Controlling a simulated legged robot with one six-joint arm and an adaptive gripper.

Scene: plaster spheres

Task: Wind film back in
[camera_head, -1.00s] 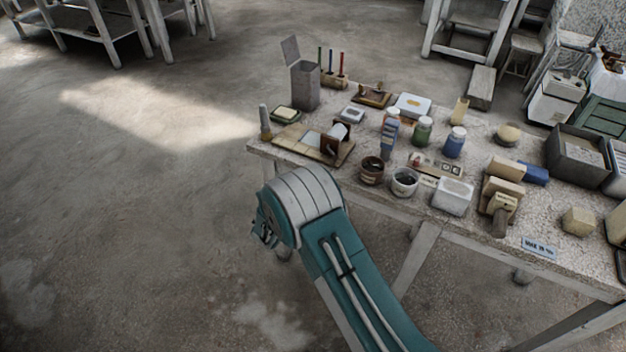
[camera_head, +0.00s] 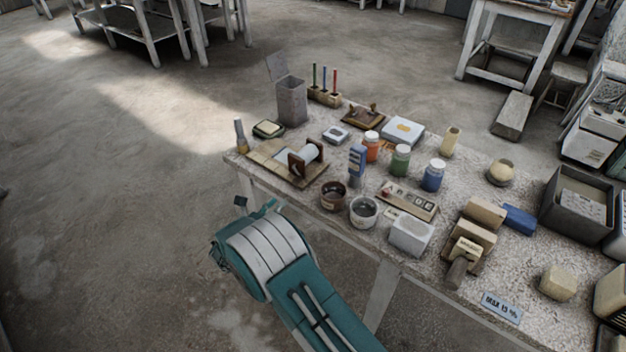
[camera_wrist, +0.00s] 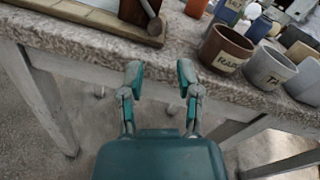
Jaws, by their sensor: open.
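The film dispenser stands at the left end of the bench. A roll of pale film (camera_head: 310,153) sits between dark brown supports on a wooden base (camera_head: 258,158), and a pale sheet (camera_head: 283,153) lies along the base to its left. In the wrist view, only the edge of the wooden base (camera_wrist: 85,17) and a dark support with a grey crank-like handle (camera_wrist: 152,20) show at the top; the roll is out of frame. My gripper (camera_wrist: 160,73) is open and empty, its fingertips apart in front of the bench edge, touching nothing.
A brown pot (camera_head: 333,196) and a grey pot (camera_head: 363,211) stand right of the dispenser, near the bench's front edge. A blue upright item (camera_head: 357,163) stands behind them. A tall grey bin (camera_head: 291,101) stands behind the dispenser. Floor left of the bench is clear.

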